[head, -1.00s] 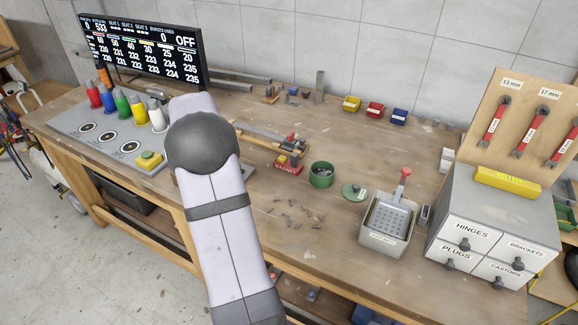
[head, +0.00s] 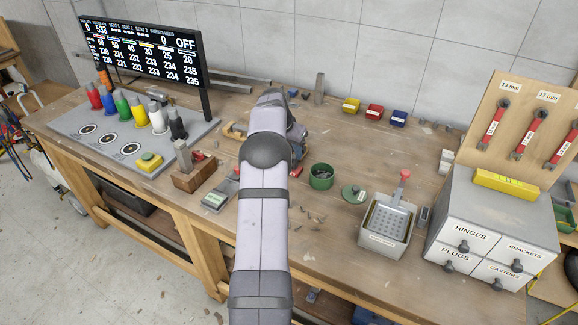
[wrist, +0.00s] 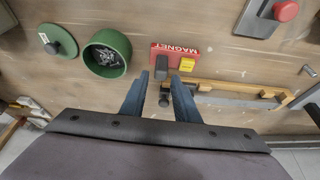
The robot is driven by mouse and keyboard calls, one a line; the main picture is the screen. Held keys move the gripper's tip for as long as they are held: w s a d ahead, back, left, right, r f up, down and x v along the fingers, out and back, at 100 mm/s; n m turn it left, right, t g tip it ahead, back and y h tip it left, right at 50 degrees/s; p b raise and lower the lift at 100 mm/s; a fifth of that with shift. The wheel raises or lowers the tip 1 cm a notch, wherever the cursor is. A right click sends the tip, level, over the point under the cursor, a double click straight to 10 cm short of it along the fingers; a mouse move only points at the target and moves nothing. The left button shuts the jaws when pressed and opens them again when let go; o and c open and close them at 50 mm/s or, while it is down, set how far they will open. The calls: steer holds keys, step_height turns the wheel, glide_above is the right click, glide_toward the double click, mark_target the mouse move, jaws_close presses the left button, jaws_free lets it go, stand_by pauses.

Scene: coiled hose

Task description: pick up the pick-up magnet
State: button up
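In the wrist view a red block lettered MAGNET (wrist: 178,49) lies just beyond my fingertips. A dark grey piece (wrist: 161,67) and a yellow piece (wrist: 187,65) stand at its near edge. I cannot tell for sure which piece is the pick-up magnet. My gripper (wrist: 160,83) is open, its two blue fingers apart. The dark grey piece lies ahead of the gap between the fingertips, and another small dark part (wrist: 165,98) shows between the fingers.
A green bowl of small metal parts (wrist: 107,54) and a green lid (wrist: 57,40) lie to the left in the wrist view. A wooden-edged tool (wrist: 235,91) lies close on the right. In the head view a grey bin (head: 386,238) stands right of the bowl.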

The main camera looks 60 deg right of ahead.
mark_target(294, 156)
steer(key=shift+p+x, duration=1.5)
steer(key=shift+x, duration=1.15)
steer(key=shift+w, duration=0.1)
jaws_close()
